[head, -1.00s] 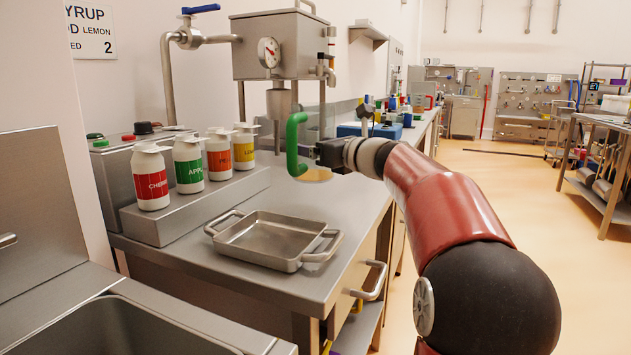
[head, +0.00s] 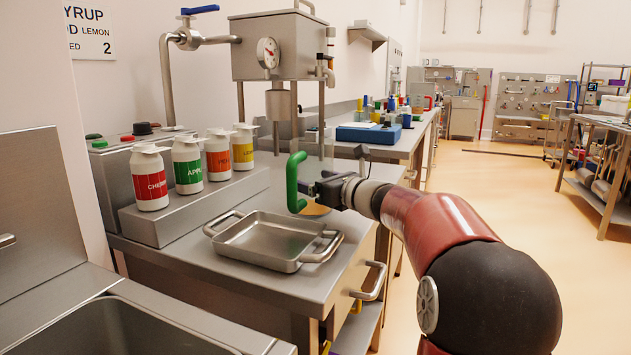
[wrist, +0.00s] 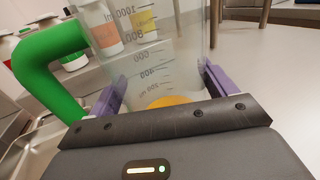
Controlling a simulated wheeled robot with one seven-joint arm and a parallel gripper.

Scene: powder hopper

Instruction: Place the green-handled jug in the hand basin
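The green-handled jug (head: 294,183) is clear, with printed volume marks and something orange-yellow low inside. It is upright or nearly so, just beyond the steel tray. My gripper (head: 318,190) is at its right side in the head view. In the wrist view, the purple fingers of my gripper (wrist: 160,88) stand on both sides of the jug's clear body (wrist: 150,62), shut on it. The green handle is at the left there. Whether the jug's bottom touches the counter is hidden. The hand basin (head: 120,322) is a steel sink at the lower left, only partly in view.
A two-handled steel tray (head: 268,240) lies on the counter between jug and basin. Several syrup bottles, including a green-labelled one (head: 188,165), stand on a raised ledge. A steel hopper (head: 268,48) hangs behind the jug. A blue box (head: 368,133) is farther back.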

